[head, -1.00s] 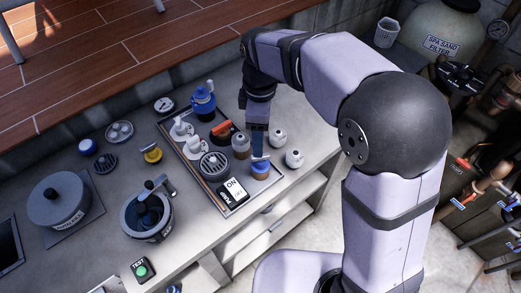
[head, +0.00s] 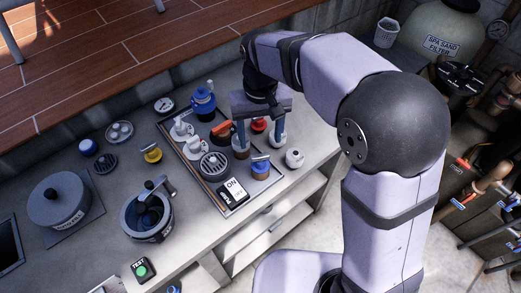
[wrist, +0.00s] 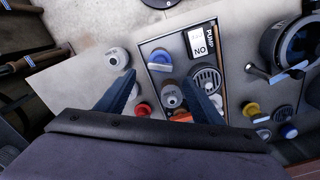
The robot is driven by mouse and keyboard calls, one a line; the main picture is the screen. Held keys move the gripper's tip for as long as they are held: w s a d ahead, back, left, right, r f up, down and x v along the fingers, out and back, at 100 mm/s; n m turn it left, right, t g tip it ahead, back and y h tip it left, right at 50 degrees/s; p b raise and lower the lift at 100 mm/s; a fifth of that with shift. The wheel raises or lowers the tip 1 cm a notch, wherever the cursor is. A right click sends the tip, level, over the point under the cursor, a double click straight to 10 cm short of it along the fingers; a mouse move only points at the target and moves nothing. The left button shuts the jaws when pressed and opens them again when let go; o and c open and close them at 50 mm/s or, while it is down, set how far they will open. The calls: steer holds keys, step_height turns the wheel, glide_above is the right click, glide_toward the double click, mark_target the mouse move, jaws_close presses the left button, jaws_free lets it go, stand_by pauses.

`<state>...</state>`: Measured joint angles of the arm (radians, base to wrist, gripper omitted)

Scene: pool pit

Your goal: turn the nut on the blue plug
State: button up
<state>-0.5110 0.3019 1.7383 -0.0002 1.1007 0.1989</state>
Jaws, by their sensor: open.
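The blue plug (head: 261,169) stands upright at the near right corner of the tray, with a pale bar-shaped nut (head: 261,157) across its top. In the wrist view the blue plug (wrist: 160,62) is just ahead of the fingertips, toward the middle of the gap, with nothing touching it. My gripper (head: 260,143) is open wide and empty above and behind the plug. In the wrist view my gripper (wrist: 158,72) shows both fingers spread, with a grey-topped jar (wrist: 171,96) between them in the picture.
The tray (head: 213,208) also holds a PUMP switch (head: 233,190), a round grate (head: 214,164) and white valves. A pale jar (head: 295,158) stands right of the plug, and a red knob (head: 258,125) lies behind. A yellow plug (head: 152,153) stands left of the tray.

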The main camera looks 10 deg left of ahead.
mark_target(261, 155)
steer(key=shift+f+p, duration=0.9)
steer(key=shift+f, duration=2.65)
steer(key=shift+c, duration=0.2)
steer(key=c, duration=1)
